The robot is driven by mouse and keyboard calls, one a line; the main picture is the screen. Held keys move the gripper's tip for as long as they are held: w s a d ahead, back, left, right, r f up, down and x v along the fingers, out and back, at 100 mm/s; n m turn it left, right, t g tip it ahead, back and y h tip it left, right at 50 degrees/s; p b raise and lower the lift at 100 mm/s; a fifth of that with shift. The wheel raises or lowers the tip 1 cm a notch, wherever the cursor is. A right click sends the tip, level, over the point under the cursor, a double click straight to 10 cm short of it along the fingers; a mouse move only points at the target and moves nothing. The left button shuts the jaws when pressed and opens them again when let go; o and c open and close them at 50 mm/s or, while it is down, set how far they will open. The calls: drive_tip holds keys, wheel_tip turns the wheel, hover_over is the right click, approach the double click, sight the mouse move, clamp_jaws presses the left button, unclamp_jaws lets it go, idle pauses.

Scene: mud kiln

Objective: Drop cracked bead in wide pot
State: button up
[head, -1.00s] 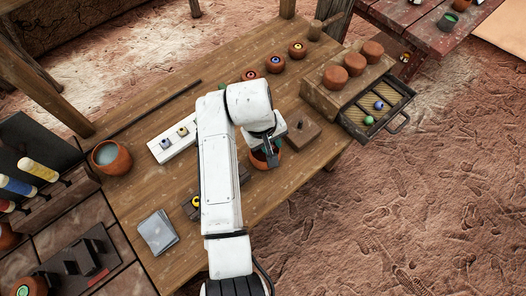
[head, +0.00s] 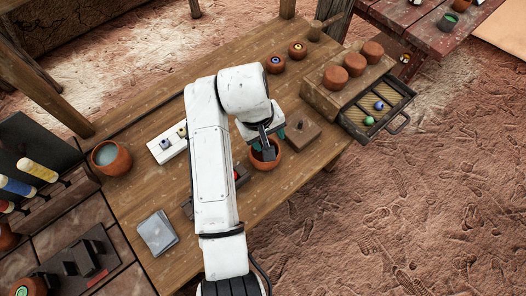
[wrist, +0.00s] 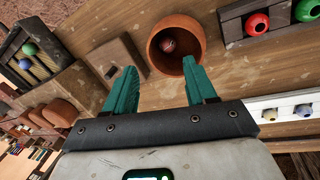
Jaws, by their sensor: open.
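The wide pot (head: 274,163) is a round terracotta pot on the wooden table, partly hidden by my gripper in the head view. In the head view my gripper (head: 268,143) is over the pot.
A wooden block (head: 298,131) stands close to the pot. A dark rack (wrist: 234,27) with a red and a green bead is beside it, and a white strip (wrist: 291,104) holds two beads. An open drawer (head: 391,119) holds beads. Small bowls (head: 297,50) stand at the back.

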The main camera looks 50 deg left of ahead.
drive_tip(key=v, duration=0.6)
drive_tip(key=shift+r, duration=0.35)
drive_tip(key=shift+f, duration=0.1)
drive_tip(key=w+d+f+m, duration=0.2)
drive_tip(key=d+f, duration=0.2)
drive_tip(key=d, duration=0.6)
drive_tip(key=w+d+f+m, duration=0.2)
drive_tip(key=d+f, duration=0.1)
drive_tip(key=d, duration=0.7)
drive_tip(key=w+d+f+m, duration=0.2)
drive_tip(key=d+f, duration=0.2)
drive_tip(key=d, duration=0.5)
drive_tip(key=s+d+f+m, duration=0.2)
drive_tip(key=s+d, duration=0.1)
drive_tip(key=d, duration=0.4)
drive_tip(key=s+d+f+m, duration=0.15)
drive_tip(key=s+d, duration=0.25)
drive_tip(key=d, duration=0.4)
drive_tip(key=s+d+m+g, duration=0.1)
drive_tip(key=s+d+m, duration=0.4)
drive_tip(key=s, duration=0.9)
drive_tip(key=shift+d+y, duration=0.3)
drive_tip(key=shift+d, duration=0.9)
